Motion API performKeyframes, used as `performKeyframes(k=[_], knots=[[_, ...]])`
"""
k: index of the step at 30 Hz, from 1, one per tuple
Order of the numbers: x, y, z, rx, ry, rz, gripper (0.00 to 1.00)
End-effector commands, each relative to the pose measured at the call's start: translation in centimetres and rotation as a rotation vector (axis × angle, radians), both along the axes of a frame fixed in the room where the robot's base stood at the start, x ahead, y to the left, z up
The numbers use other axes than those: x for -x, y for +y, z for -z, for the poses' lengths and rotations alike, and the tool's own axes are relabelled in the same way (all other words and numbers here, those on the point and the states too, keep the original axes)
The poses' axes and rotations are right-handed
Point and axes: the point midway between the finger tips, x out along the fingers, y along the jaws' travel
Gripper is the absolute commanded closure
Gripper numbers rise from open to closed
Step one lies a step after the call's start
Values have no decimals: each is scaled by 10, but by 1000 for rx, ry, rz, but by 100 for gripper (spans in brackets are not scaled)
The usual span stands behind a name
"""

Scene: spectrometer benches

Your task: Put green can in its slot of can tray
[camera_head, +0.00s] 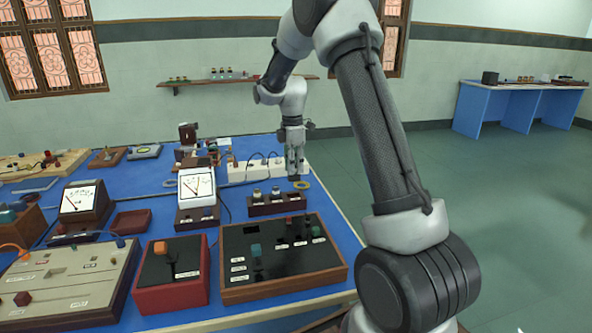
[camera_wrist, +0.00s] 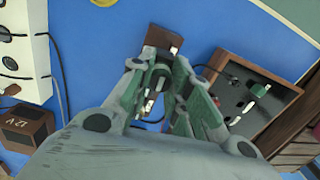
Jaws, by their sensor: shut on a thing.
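My gripper (camera_head: 295,172) points down over the far right part of the blue table. In the wrist view my gripper (camera_wrist: 165,80) is shut on what looks like the green can (camera_wrist: 160,70), mostly hidden between the fingers. The can tray, a small brown block (camera_head: 262,210), stands just below and in front of the gripper in the head view, with two silver-topped cans in it. Part of the brown tray (camera_wrist: 164,37) also shows beyond the fingertips in the wrist view. Its slots are partly covered by my fingers.
A wooden box with a black panel (camera_head: 280,278) and several knobs stands nearer; it also shows in the wrist view (camera_wrist: 228,95). A white meter (camera_head: 197,186) stands left of the tray, a white block (camera_head: 245,172) behind.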

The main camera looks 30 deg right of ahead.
Motion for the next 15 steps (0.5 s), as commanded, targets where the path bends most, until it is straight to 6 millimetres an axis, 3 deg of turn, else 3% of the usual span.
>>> performKeyframes(k=[15], knots=[[1, 0, 20, 3, 3, 36, 100]])
